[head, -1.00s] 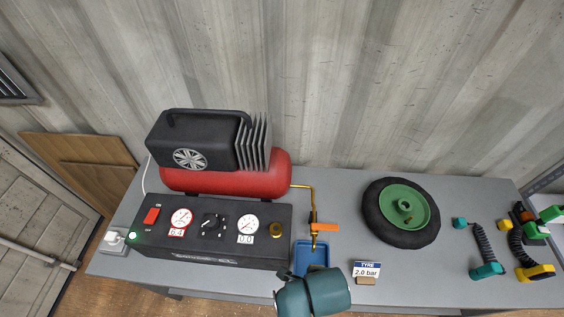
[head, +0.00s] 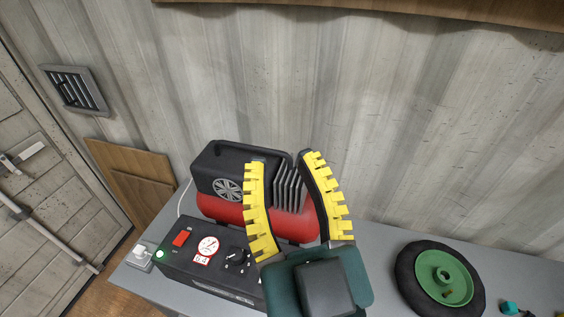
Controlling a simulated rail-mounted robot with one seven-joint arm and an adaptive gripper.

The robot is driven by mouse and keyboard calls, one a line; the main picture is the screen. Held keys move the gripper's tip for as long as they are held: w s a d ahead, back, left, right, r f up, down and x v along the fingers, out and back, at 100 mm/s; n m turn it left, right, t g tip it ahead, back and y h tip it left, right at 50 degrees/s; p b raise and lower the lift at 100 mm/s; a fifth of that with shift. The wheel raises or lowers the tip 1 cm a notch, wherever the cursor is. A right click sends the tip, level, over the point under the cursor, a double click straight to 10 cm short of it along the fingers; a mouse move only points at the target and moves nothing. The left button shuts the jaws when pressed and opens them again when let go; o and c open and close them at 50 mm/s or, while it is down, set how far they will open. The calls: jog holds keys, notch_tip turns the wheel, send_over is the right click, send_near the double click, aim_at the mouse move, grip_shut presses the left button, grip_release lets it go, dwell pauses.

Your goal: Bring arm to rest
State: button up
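My gripper (head: 282,162) is in the lower middle of the head view, with a teal body and two yellow, ribbed fingers pointing up the picture. The fingers stand apart with nothing between them, so it is open. It shows in front of the red and black compressor (head: 222,172) and hides part of its red tank and the right part of the black control panel (head: 186,270). I cannot tell how far the fingers are from the compressor.
The grey bench (head: 383,257) runs across the bottom. A tyre with a green hub (head: 445,278) lies on it at right. A small teal part (head: 511,308) is at the lower right edge. A white plug (head: 139,256) sits by the panel. The corrugated wall (head: 420,120) is behind.

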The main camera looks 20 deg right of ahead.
notch_tip(320, 180, up, 20)
jog(key=p, duration=2)
